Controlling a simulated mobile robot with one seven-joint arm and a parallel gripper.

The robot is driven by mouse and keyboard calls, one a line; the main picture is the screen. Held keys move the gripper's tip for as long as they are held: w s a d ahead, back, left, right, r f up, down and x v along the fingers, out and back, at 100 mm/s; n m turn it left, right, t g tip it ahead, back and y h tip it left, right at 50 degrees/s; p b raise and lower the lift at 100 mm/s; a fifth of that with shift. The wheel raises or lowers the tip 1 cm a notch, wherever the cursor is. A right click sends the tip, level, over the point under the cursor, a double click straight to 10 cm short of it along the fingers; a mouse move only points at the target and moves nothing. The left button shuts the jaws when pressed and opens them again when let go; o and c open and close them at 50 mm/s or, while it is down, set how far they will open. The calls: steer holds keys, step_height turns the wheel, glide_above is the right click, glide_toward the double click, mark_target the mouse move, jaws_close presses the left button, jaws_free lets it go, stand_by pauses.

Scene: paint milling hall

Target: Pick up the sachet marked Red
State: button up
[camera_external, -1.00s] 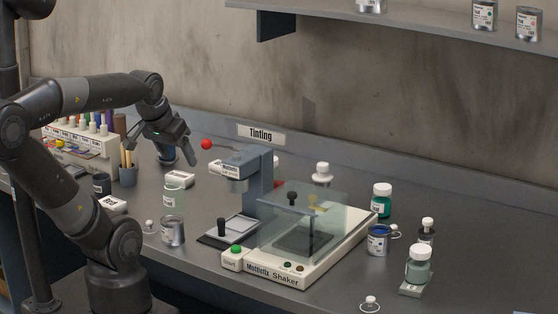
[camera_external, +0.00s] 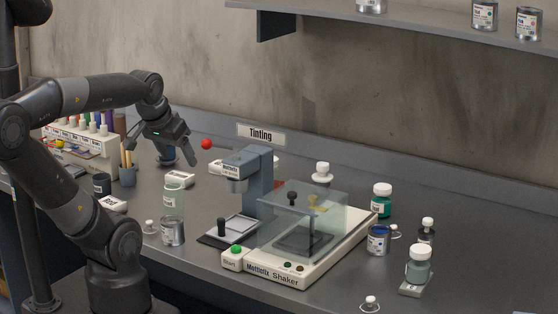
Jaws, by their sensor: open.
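My gripper (camera_external: 189,158) is at the left of the camera view, above the back part of the bench, with its fingers pointing down and right. It is open, and I see nothing between its fingers. I cannot make out a sachet marked Red; any lettering on small items is too small to read here. A labelled rack (camera_external: 98,146) at the far left holds several coloured tubes, with small flat coloured items at its front. My arm hides part of the rack.
A press with a red knob (camera_external: 206,144) stands right of my gripper. A glass jar (camera_external: 174,199) and a can (camera_external: 173,232) stand in front. Bottles and a blue paint can (camera_external: 377,240) stand right.

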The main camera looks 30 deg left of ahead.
steer(key=shift+o, duration=0.5)
steer(key=o, duration=0.6)
steer(key=g, duration=0.6)
glide_above(112, 201)
step_height(112, 201, down, 13)
steer(key=shift+m, duration=0.3)
steer(key=f, duration=0.5)
steer(key=shift+s+a, duration=0.1)
steer(key=shift+a, duration=0.1)
steer(key=shift+d+f, duration=0.15)
steer(key=shift+f, duration=2.75)
